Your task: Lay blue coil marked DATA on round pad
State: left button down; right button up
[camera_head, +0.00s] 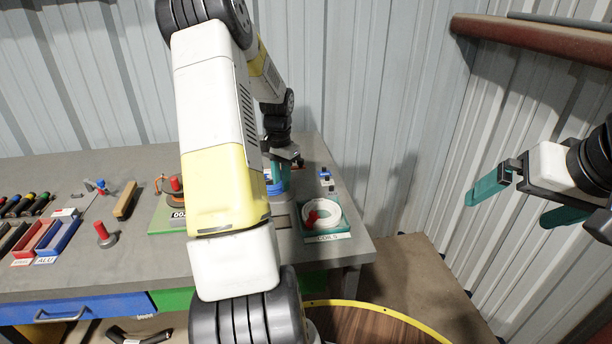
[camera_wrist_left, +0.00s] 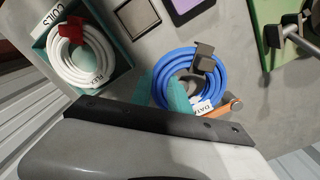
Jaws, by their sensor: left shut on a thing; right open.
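The blue coil (camera_wrist_left: 184,58) has a grey clip and a white tag reading DATA. In the head view the blue coil (camera_head: 274,188) shows only partly, beside the teal fingers. My left gripper (camera_head: 282,175) is shut on its rim; its teal fingertips (camera_wrist_left: 168,92) overlap the coil's near side in the wrist view. I cannot tell whether the coil touches the table. My right gripper (camera_head: 528,200) is open and empty at the far right, away from the table. I cannot make out a round pad; my left arm hides part of the table.
A teal tray marked COILS (camera_head: 335,237) holds a white coil (camera_head: 322,214) with a red clip. A green board (camera_head: 165,220), red bin (camera_head: 38,238) and blue bin (camera_head: 60,234) are left. A yellow-rimmed brown round surface (camera_head: 372,325) is below.

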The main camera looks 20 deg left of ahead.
pick_arm(q)
jog(key=w, duration=0.3)
jog(key=shift+f, duration=1.9)
jog(key=shift+f, duration=0.15)
jog(key=c, duration=1.5)
grip_release()
